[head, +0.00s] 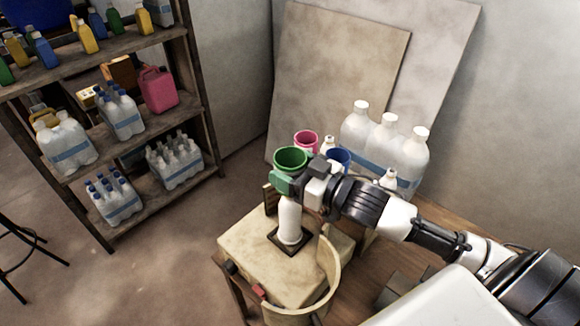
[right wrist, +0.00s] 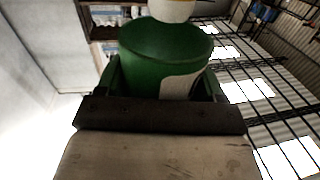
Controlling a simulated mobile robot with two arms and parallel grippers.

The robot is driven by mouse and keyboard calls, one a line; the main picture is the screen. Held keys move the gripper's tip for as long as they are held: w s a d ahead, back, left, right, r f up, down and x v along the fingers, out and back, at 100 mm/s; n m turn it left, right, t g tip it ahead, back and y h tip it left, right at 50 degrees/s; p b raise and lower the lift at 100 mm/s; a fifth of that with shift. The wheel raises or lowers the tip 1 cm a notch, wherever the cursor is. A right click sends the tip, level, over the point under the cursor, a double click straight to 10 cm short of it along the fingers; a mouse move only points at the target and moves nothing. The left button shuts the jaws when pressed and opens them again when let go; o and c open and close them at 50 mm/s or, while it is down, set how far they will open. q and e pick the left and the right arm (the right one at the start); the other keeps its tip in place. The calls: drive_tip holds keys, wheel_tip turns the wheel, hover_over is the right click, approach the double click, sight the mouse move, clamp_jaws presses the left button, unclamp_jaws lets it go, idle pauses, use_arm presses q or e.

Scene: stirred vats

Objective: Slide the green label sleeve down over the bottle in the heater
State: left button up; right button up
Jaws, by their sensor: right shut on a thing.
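The green label sleeve (head: 290,158) is a short open tube, held upright in the head view by my right gripper (head: 284,182). The gripper is shut on its side. In the right wrist view the sleeve (right wrist: 150,55) sits between the fingers (right wrist: 165,88), with a pale patch on its wall. The white bottle (head: 290,222) stands upright in a dark square opening on the cream heater (head: 250,247). The sleeve is at or above the bottle's top; the gripper hides the bottle's upper end, so I cannot tell whether they overlap. My left gripper is not in view.
Behind my right gripper are a pink sleeve (head: 306,139), a blue sleeve (head: 340,157) and large white bottles (head: 388,140). A shelf (head: 190,95) with bottle packs is at left.

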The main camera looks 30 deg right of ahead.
drive_tip(key=shift+p, duration=0.3)
drive_tip(key=shift+f, duration=0.1)
idle(0.7)
drive_tip(key=shift+f+b, duration=0.5)
drive_tip(key=shift+f, duration=0.1)
drive_tip(key=o, duration=0.7)
drive_tip(key=shift+s+d, duration=0.1)
drive_tip(key=shift+s, duration=0.15)
drive_tip(key=shift+s+d+f+b, duration=0.15)
drive_tip(key=shift+s+d+b, duration=0.05)
drive_tip(key=shift+s+b, duration=0.15)
drive_tip(key=shift+b+v, duration=1.15)
drive_tip(key=shift+v, duration=3.55)
